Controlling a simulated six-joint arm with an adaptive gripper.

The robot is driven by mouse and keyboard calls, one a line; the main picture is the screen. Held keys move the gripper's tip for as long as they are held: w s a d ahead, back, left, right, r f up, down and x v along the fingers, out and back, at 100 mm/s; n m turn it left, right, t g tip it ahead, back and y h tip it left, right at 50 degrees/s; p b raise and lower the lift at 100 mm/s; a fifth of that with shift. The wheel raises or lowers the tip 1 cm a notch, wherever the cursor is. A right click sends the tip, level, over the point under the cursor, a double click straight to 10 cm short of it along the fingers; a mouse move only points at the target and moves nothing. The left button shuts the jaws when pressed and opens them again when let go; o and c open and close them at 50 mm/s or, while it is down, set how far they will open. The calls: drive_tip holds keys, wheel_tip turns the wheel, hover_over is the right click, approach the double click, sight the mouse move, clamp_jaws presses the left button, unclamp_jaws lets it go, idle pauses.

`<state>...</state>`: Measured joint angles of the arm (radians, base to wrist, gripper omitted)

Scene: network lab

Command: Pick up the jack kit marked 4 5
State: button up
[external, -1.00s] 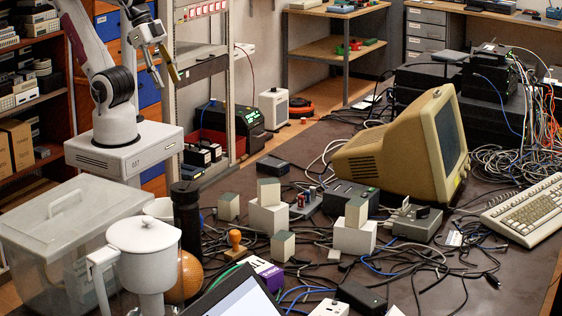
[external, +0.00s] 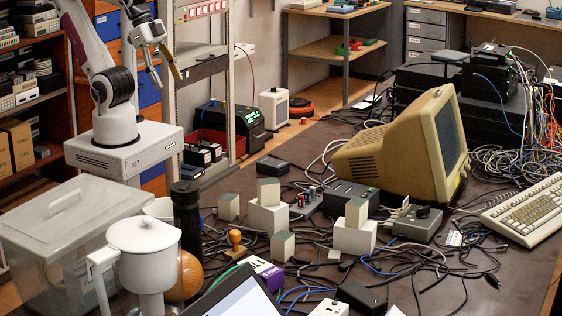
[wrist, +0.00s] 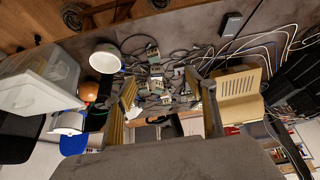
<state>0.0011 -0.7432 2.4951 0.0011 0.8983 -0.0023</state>
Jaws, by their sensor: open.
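Several small pale boxes with grey-green faces stand on the dark table in the external view; no marking can be read, so I cannot tell which is the jack kit marked 4 5. One box (external: 229,207) is at the left, and another (external: 282,246) is nearer the front. Two more, a left one (external: 268,191) and a right one (external: 356,212), sit on white blocks. My gripper (external: 165,66) is open and empty, high at the upper left, well away from them. In the wrist view its fingers (wrist: 167,103) frame the small boxes and cables far below.
A beige monitor (external: 390,150) and keyboard (external: 525,208) stand at the right. A clear lidded bin (external: 50,240), white pot (external: 143,255), black cylinder (external: 186,222) and wooden stamp (external: 236,243) are at the left and front. Loose cables (external: 410,258) cover much of the table.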

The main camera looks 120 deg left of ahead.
drive_tip(key=w, duration=0.1)
drive_tip(key=g, duration=0.1)
hover_over(279, 235)
drive_tip(key=s, duration=0.2)
wheel_tip(279, 235, down, 25)
drive_tip(key=shift+s+a+r, duration=0.1)
drive_tip(key=shift+s+a, duration=0.05)
drive_tip(key=shift+f, duration=0.25)
drive_tip(key=shift+x, duration=1.25)
